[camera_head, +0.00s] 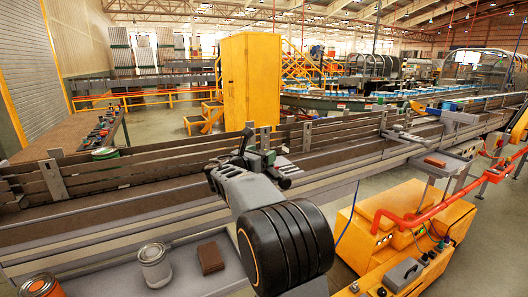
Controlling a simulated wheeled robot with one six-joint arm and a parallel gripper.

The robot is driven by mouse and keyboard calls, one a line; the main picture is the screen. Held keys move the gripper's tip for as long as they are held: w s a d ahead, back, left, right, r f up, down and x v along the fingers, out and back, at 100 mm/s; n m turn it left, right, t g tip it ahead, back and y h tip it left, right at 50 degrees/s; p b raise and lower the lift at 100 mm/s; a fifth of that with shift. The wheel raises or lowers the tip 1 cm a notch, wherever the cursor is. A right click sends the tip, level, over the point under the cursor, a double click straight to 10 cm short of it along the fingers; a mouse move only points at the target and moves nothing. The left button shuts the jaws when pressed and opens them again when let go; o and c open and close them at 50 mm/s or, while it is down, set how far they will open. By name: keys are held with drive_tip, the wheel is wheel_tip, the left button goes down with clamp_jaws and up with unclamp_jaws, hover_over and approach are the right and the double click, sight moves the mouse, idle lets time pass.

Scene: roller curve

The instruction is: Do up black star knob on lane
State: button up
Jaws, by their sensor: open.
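The lane (120,213) is a long conveyor with brown side rails, running from the left to the far right. My gripper (248,146) is at the end of my grey and black arm, over the lane near its far rail. It is open, with its dark fingers pointing away from me. A small dark shape (268,158) shows beside the fingers, close to an upright grey bracket (265,138) on the rail. It may be the black star knob, but it is too small to be sure. I cannot tell whether the fingers touch it.
A grey can (154,266), an orange-topped can (41,286) and a brown block (211,258) stand on the near ledge. An orange machine with a red pipe (440,212) is at the right. A yellow cabinet (250,80) stands behind the lane.

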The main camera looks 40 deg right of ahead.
drive_tip(key=shift+x, duration=0.8)
drive_tip(key=shift+c, duration=0.3)
drive_tip(key=c, duration=0.9)
drive_tip(key=shift+o, duration=0.2)
